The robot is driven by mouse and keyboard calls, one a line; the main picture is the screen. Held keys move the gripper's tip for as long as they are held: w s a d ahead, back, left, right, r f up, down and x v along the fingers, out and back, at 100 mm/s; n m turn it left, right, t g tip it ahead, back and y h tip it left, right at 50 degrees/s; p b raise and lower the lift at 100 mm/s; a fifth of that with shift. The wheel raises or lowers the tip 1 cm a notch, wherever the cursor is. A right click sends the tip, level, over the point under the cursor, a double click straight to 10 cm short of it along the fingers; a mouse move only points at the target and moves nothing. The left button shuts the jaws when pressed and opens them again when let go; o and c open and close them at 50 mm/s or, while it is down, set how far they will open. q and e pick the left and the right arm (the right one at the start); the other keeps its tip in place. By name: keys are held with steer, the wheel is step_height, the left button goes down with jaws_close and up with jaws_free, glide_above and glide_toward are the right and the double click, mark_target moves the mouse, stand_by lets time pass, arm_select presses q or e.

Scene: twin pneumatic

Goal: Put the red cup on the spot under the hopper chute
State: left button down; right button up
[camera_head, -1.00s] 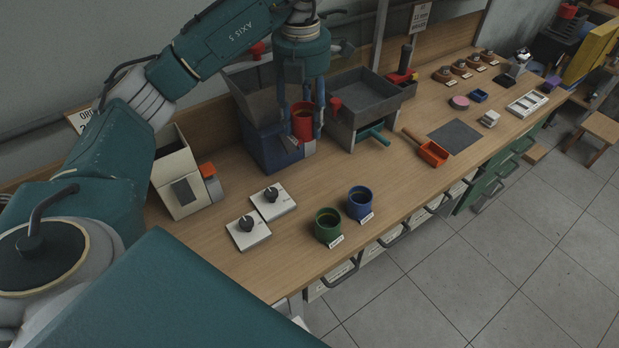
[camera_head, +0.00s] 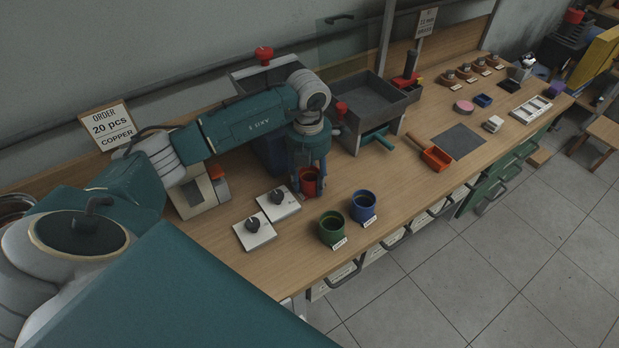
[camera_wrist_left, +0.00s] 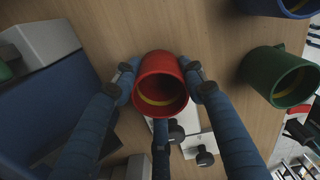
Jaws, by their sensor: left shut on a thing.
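My left gripper (camera_head: 308,187) is shut on the red cup (camera_head: 311,176), with its fingers on either side of the cup. The cup is upright at or just above the bench; I cannot tell whether it touches. In the left wrist view the red cup (camera_wrist_left: 160,80) sits between the fingers, its inside showing a yellow band. The hopper, with a dark blue body (camera_head: 268,152) and a grey top bin (camera_head: 262,80), stands behind the cup, partly hidden by my arm. The spot under its chute is hidden. My right gripper is not in view.
A green cup (camera_head: 332,229) and a blue cup (camera_head: 363,206) stand near the front edge. Two white plates with black knobs (camera_head: 254,230) lie left of the red cup. A grey tray on legs (camera_head: 372,98) and an orange scoop (camera_head: 437,158) are to the right.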

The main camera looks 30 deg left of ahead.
arm_select(q)
steer(key=shift+f, duration=0.2)
steer(key=c, duration=1)
jaws_free()
steer(key=shift+r, duration=0.1)
step_height(320, 180, up, 12)
steer(key=b, duration=0.3)
steer(key=shift+s, duration=0.1)
